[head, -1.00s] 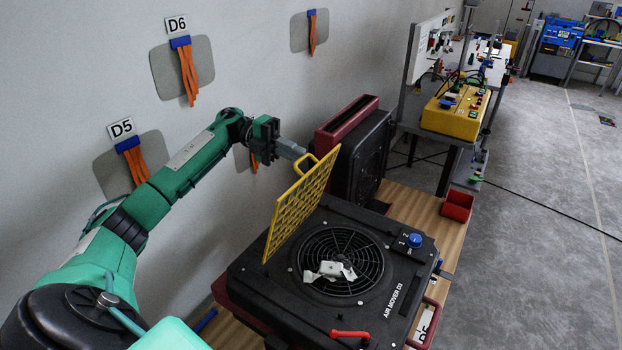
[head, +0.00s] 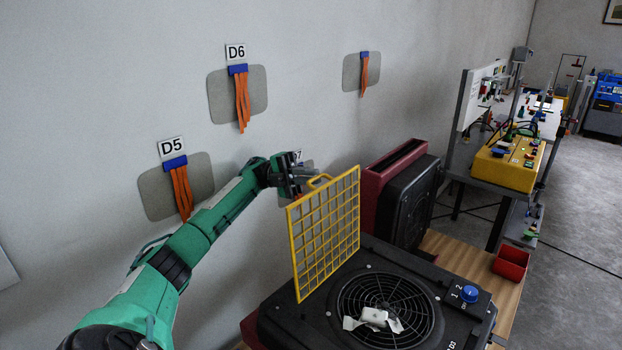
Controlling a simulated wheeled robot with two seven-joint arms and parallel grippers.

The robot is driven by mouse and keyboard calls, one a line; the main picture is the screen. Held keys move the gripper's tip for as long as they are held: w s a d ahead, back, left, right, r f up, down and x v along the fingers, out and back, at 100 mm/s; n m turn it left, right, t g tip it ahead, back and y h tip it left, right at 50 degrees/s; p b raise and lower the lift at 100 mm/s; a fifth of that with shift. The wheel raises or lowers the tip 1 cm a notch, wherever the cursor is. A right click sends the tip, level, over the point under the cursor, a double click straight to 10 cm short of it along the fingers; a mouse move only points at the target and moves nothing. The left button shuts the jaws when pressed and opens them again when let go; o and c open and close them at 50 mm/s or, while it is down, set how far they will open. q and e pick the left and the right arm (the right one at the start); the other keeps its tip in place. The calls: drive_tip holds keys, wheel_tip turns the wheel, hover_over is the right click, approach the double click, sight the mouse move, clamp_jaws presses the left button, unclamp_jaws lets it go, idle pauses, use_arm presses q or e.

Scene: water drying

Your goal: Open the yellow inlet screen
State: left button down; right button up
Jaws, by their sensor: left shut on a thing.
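The yellow inlet screen (head: 326,235) is a square grid standing up along the wall-side edge of the black air mover (head: 450,310). It is raised clear of the round fan grille (head: 388,308), which lies uncovered. My left gripper (head: 306,176) is at the screen's top edge, shut on its yellow loop handle (head: 320,182); the fingers partly hide the handle. A crumpled white and grey scrap (head: 373,317) lies on the grille. My right gripper is not in view.
A second black and red air mover (head: 408,195) stands upright behind the screen. A blue knob (head: 469,294) sits on the air mover's top. A red bin (head: 510,263) is on the wooden bench (head: 455,252). The wall, with orange strips (head: 241,100), is close behind my left arm.

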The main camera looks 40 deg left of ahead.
use_arm(q)
drive_tip(key=c, duration=1.5)
unclamp_jaws()
